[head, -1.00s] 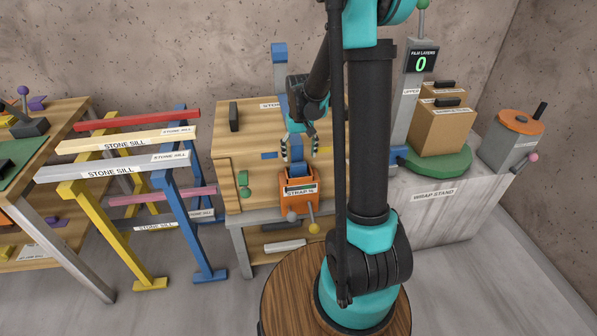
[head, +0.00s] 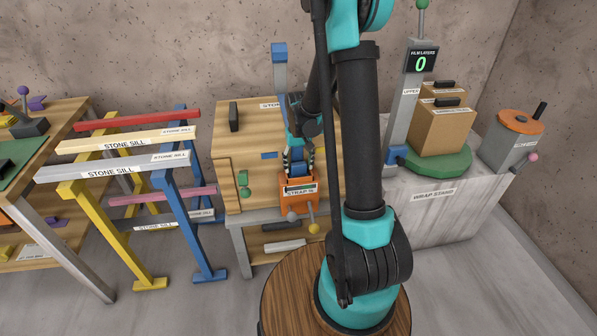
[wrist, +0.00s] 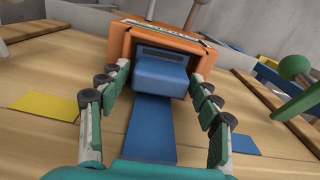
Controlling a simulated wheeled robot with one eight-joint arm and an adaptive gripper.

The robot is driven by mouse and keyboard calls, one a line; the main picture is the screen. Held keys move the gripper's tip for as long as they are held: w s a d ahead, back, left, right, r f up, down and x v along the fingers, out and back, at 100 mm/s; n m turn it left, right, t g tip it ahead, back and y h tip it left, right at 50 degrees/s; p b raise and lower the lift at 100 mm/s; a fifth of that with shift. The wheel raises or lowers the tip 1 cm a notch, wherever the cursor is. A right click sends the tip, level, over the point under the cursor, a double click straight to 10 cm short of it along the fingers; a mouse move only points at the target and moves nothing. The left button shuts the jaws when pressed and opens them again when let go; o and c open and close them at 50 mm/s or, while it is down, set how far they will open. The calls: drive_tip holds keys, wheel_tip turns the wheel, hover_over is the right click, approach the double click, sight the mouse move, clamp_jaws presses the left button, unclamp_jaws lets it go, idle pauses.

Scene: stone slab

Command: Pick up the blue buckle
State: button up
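The blue buckle (wrist: 160,75) is a block sitting in the mouth of the orange strap housing (wrist: 122,45), labelled STRAP in the head view. A flat blue strap (wrist: 150,132) runs from below it along the wood toward my palm. In the head view my gripper (head: 299,163) is just above the buckle (head: 299,183), at the top of the housing (head: 287,203). In the wrist view my gripper is open, with one finger on each side of the buckle. Gaps show between fingers and buckle, and it does not look clamped.
The wooden crate (head: 228,150) stands behind the housing, with a blue post above. Levers with a grey knob and a yellow knob (head: 314,229) stick out below the housing. Coloured stone sills (head: 110,145) rest on trestles at left. The wrap stand (head: 440,210) is at right.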

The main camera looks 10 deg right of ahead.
drive_tip(key=c, duration=0.8)
drive_tip(key=shift+c, duration=0.2)
